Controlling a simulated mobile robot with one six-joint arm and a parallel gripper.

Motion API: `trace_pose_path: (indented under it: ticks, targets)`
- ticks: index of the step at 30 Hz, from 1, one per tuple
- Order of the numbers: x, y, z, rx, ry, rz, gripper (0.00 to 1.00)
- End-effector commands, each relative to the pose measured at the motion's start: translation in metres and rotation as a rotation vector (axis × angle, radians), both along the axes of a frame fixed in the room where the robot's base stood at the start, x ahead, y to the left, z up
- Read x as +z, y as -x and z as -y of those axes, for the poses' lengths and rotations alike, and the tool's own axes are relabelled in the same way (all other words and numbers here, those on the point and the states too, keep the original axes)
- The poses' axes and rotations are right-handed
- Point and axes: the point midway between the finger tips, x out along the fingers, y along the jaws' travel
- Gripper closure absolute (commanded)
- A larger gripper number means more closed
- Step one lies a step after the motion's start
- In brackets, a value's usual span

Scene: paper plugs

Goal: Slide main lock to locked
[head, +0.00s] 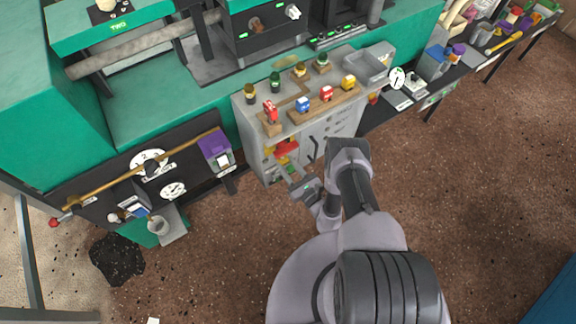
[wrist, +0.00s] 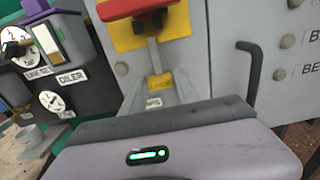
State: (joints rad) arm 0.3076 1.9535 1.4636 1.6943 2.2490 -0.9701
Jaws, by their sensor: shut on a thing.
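The main lock is on the front of the grey cabinet. It shows as a red block with yellow edges (head: 285,147), seen large at the top of the wrist view (wrist: 180,30). A grey stem runs down from it to a small yellow part (wrist: 160,81). A small white label (wrist: 154,103) sits below; I cannot read it surely. My gripper (head: 284,163) reaches the cabinet front just below the red block and is shut on part of the lock. The fingers partly hide what they hold, so the exact grip is unclear.
The grey cabinet (head: 320,142) has knobs and a dark bent handle (wrist: 252,62) right of the lock. Small coloured blocks (head: 326,94) stand on its top. A purple-topped box (head: 214,146) is to the left. The brown floor (head: 470,190) at right is clear.

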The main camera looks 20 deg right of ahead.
Motion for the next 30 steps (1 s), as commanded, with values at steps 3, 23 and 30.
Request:
trace_pose_path:
  ticks: [3,23,30]
  targets:
    - [0.011,-0.001,0.000,0.002,0.001,0.003,1.00]
    - [0.027,-0.001,0.000,0.001,0.001,0.004,0.42]
    - [0.026,-0.002,0.003,0.001,0.000,0.002,0.42]
